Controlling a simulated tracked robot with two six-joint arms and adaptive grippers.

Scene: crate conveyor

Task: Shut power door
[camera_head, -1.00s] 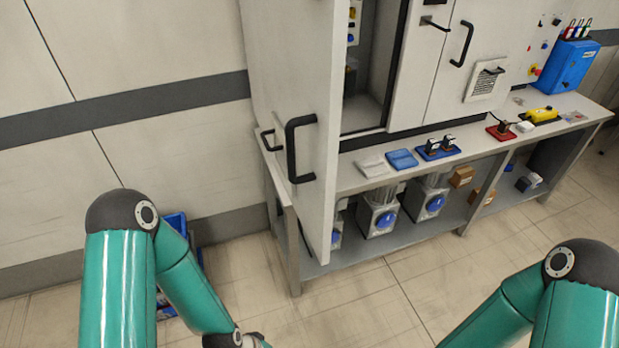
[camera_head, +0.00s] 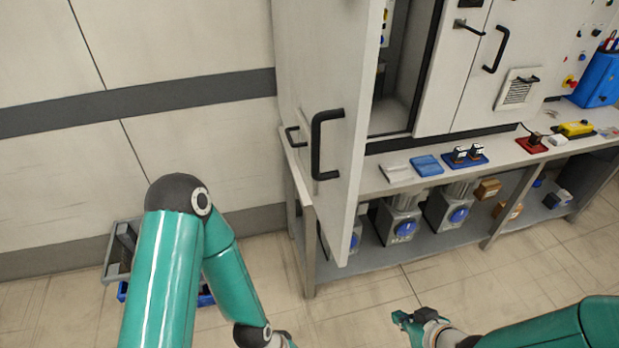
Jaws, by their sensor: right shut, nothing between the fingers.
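The power door (camera_head: 358,70) is a tall light-grey cabinet door with a black bar handle (camera_head: 318,145). It stands swung wide open toward me, left of the open cabinet bay (camera_head: 404,85). My right gripper (camera_head: 398,318) shows at the bottom right, over the floor, in front of the bench and apart from the door; its fingers are shut and empty. My left arm comes in from the left and bends down below the door; its gripper is beyond the bottom edge of the picture.
A bench (camera_head: 374,184) runs under the cabinet, with blue and red pads and small devices on top. Motors with blue faces (camera_head: 404,228) and boxes stand on its lower shelf. Grey and blue bins (camera_head: 118,262) lie by the wall behind my left arm. The floor before the bench is clear.

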